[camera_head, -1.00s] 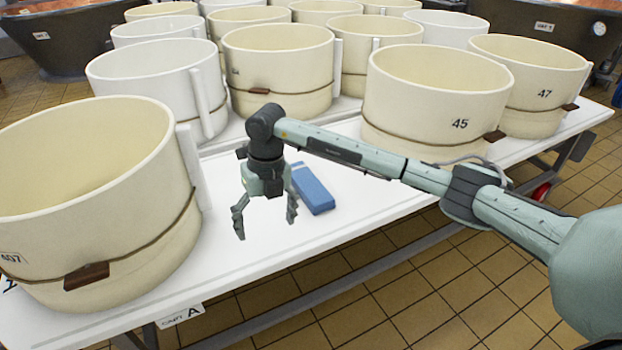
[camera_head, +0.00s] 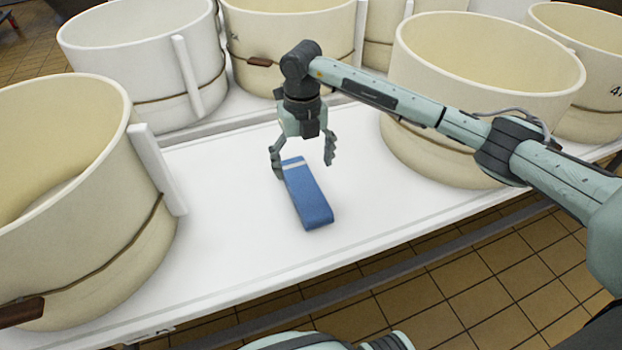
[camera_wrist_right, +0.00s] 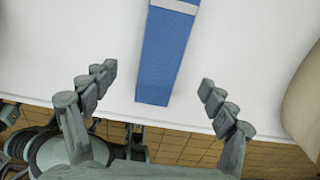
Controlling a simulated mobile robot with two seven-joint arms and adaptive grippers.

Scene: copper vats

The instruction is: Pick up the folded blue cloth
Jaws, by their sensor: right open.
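The folded blue cloth (camera_head: 309,200) lies flat on the white table (camera_head: 226,222), a long narrow block with a pale stripe near its far end. My right gripper (camera_head: 303,170) is open and empty, pointing down above the far end of the cloth, with one finger on each side of it in the head view. In the right wrist view the cloth (camera_wrist_right: 166,55) lies beyond and between the spread fingertips of my right gripper (camera_wrist_right: 158,90). The gripper does not hold it. My left gripper is not clearly seen; only teal parts of my body show at the bottom edge.
Cream vats stand close by, one at the left (camera_head: 60,200) and one at the right (camera_head: 470,90) under my right forearm. A white vat (camera_head: 140,60) and others stand behind. The table is bare around the cloth. Its front edge drops to a tiled floor (camera_head: 450,285).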

